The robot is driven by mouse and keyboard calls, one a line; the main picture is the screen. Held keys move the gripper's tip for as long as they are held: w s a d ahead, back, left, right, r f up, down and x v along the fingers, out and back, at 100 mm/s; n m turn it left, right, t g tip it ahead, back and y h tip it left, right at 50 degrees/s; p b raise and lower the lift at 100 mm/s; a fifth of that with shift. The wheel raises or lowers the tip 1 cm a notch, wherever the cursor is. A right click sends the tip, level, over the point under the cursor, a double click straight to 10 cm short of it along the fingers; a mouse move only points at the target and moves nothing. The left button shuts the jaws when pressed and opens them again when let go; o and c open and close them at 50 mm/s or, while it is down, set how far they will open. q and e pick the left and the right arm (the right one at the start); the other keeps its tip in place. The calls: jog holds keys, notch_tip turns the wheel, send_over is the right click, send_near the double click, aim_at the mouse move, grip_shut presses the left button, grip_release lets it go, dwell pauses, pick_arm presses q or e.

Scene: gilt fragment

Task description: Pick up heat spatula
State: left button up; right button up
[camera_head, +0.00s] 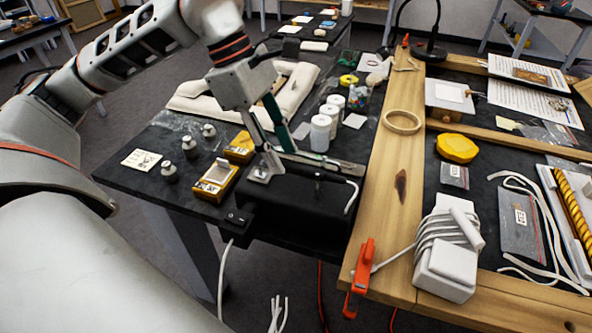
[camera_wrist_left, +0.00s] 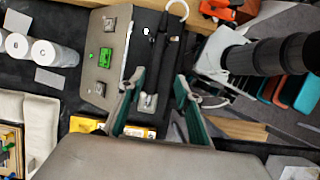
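The heat spatula (camera_wrist_left: 161,50) is a slim black tool lying along the top of a black control box (camera_head: 290,208). A white cable leaves its far end, and a small metal piece (camera_wrist_left: 148,102) shows at its near end. Black on black, its outline is hard to make out in the head view. My left gripper (camera_head: 279,158) points down just above the box's left part. In the left wrist view its two green-padded fingers (camera_wrist_left: 158,95) are spread, with the metal piece between them, apparently not gripped. My right gripper is in neither view.
Yellow boxes (camera_head: 215,180) and small metal weights (camera_head: 169,171) are left of the control box. White bottles (camera_head: 320,133) stand behind it. A wooden frame (camera_head: 385,190) with an orange clamp (camera_head: 361,263) and a white corded block (camera_head: 447,262) lies to the right.

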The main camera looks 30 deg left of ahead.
aim_at(288, 163)
pick_arm(q)
jog(key=f, duration=0.1)
jog(key=w+f, duration=0.1)
jog(key=f, duration=0.1)
jog(key=shift+w+d+f, duration=0.2)
jog(key=shift+d+f, duration=0.2)
jog(key=shift+s+d+f, duration=0.1)
jog(key=shift+d+f, duration=0.1)
jog(key=shift+f, duration=0.05)
grip_shut()
